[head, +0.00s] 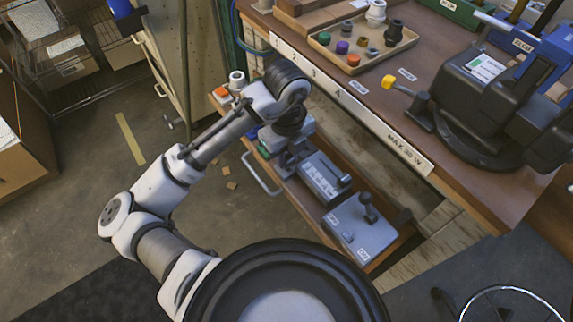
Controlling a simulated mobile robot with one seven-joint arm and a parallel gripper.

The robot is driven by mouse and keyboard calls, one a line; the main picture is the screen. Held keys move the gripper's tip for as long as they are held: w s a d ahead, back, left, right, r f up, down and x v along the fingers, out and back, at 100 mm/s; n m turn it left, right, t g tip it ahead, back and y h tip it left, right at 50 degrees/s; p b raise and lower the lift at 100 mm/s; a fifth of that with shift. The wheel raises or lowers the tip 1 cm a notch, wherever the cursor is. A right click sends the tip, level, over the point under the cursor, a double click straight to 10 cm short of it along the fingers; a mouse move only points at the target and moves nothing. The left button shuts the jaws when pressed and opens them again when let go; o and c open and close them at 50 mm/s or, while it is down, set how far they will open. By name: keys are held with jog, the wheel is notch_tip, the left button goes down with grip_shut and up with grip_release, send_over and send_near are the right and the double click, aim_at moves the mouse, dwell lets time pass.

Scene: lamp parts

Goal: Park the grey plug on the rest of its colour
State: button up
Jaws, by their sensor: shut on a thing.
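My gripper (288,157) points down over the open drawer (383,258) below the bench top. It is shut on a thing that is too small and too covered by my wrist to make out. I cannot single out the grey plug with certainty. An orange piece (221,93) sits at the drawer's far left end. A green piece (263,150) shows just left of my gripper. I cannot make out a grey rest; part of the drawer is hidden behind my arm.
A labelled grey box (318,178) and another with a black lever (362,225) stand right of my gripper. On the bench (440,85), a tray (398,52) holds several small coloured parts. A large black machine (495,105) stands at right. Small scraps (231,185) lie on the floor.

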aim_at(287, 153)
grip_shut()
jog(key=shift+f+b, duration=0.95)
jog(key=shift+f, duration=0.1)
dwell(2.0)
jog(key=o, duration=0.9)
grip_release()
jog(key=shift+c, duration=0.2)
notch_tip(287, 153, up, 14)
jog(key=p, duration=0.2)
jog(key=shift+p, duration=0.4)
